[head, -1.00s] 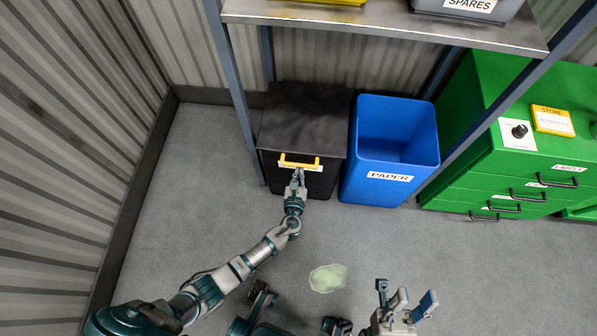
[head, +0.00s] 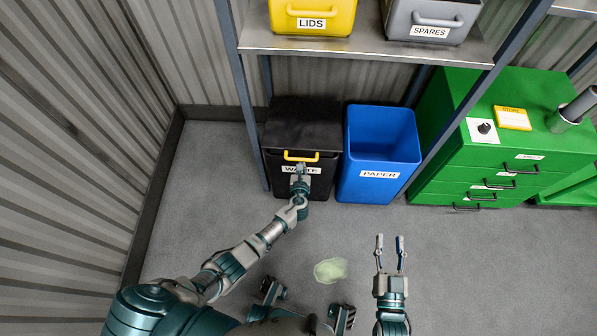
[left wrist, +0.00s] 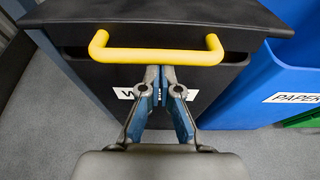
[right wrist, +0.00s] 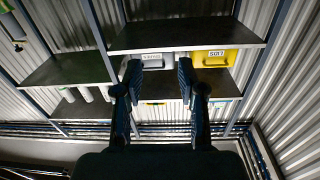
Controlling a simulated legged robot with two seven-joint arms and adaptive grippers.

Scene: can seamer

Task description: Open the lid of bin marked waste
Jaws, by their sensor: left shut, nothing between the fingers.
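The black waste bin (head: 290,184) stands under the shelf, its dark lid (head: 303,124) lying closed on top. A yellow handle (head: 301,156) sits at the lid's front edge; it also shows in the left wrist view (left wrist: 157,56). My left gripper (head: 301,168) is at the bin's front, just below the handle. In the left wrist view its fingers (left wrist: 163,72) are together and empty, with the tips close under the handle bar; I cannot tell whether they touch it. My right gripper (head: 391,240) is open and empty over the floor, away from the bin.
An open blue paper bin (head: 378,185) stands right beside the waste bin. A metal shelf (head: 375,48) with a yellow lids bin (head: 330,18) and a grey spares bin (head: 428,28) is above. Green drawers (head: 490,160) stand at the right. A pale patch (head: 330,270) lies on the clear floor.

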